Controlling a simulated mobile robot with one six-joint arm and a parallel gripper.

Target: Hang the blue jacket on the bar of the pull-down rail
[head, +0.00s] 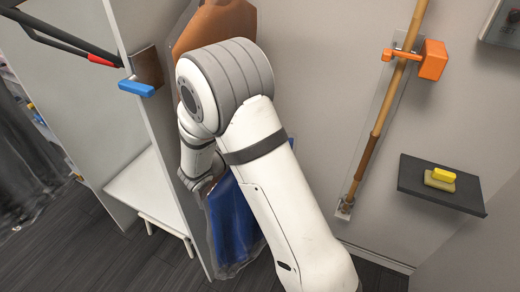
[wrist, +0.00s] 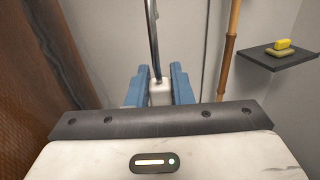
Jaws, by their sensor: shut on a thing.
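The blue jacket (head: 232,225), in a clear cover, hangs low behind my arm in the head view, beside the white cabinet panel; its upper part is hidden. In the wrist view my gripper (wrist: 159,92) has its blue fingers shut on a white block (wrist: 160,94) with a thin metal rod (wrist: 152,40) rising from it, which looks like the hanger's neck and hook. The jacket itself does not show there. In the head view the fingers are hidden. Dark rods with a red sleeve (head: 102,60), apparently part of the pull-down rail, are at upper left; its bar cannot be made out.
A blue handle (head: 136,88) sits at the cabinet panel's edge. A brown shape (head: 215,32) is behind my arm at the top. A wooden pole (head: 385,110) in an orange clip and a dark shelf (head: 440,187) with a yellow item are on the right wall.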

